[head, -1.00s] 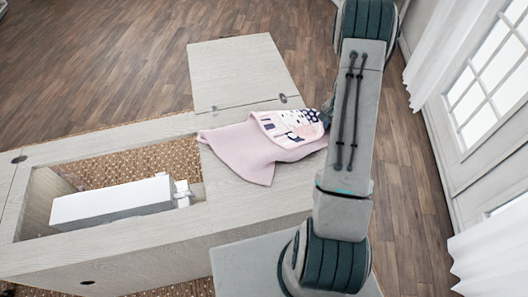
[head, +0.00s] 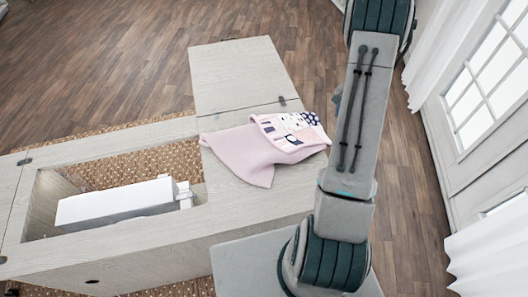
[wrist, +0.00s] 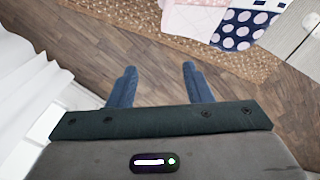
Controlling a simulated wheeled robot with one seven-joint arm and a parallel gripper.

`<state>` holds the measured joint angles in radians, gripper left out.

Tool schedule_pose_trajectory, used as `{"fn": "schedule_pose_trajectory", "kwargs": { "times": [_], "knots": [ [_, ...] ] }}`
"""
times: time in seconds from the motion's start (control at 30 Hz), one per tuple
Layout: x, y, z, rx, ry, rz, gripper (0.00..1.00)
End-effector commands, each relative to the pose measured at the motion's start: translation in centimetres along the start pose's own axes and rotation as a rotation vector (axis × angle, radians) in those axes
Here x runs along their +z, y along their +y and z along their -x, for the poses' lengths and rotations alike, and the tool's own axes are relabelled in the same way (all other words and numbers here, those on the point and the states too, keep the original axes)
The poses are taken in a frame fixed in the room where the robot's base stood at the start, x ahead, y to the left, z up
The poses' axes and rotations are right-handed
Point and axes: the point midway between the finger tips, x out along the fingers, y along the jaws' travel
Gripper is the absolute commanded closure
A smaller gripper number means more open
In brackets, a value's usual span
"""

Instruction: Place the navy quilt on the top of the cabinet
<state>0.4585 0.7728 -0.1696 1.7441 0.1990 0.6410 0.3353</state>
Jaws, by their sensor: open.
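A pale pink quilt (head: 241,151) with a patchwork part that has navy patches lies loosely folded on the cabinet top (head: 275,197), at its right part. Its patchwork corner reaches the right edge of the top. In the wrist view the quilt's navy patch with pink dots (wrist: 240,30) shows at the top, beyond the fingertips. My gripper (wrist: 157,72) is open and empty, apart from the quilt, with bare floor showing between its fingers. In the head view my arm hides most of the gripper, to the right of the quilt.
A white sewing machine (head: 115,203) sits in the cabinet's opening at left. A flat leaf (head: 238,75) extends at the back. A woven rug (wrist: 180,48) lies under the cabinet. Wood floor is clear behind; curtains (head: 490,250) and a glazed door stand at right.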

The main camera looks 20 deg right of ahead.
Motion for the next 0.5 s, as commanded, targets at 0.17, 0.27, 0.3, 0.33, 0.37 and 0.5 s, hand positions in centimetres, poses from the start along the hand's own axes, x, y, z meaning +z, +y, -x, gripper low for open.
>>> {"fn": "schedule_pose_trajectory", "kwargs": {
  "times": [0.17,0.27,0.3,0.33,0.37,0.5],
  "knots": [
    [-0.6,0.33,1.58,0.0,0.0,0.0,0.55],
    [-0.6,0.34,1.53,0.001,0.0,0.0,0.55],
    [-0.6,0.34,1.51,0.0,0.0,0.0,0.55],
    [-0.6,0.34,1.5,0.0,0.0,0.0,0.55],
    [-0.6,0.33,1.5,0.0,0.0,0.0,0.55],
    [-0.59,0.32,1.49,0.0,0.0,0.0,0.55]
  ]
}}
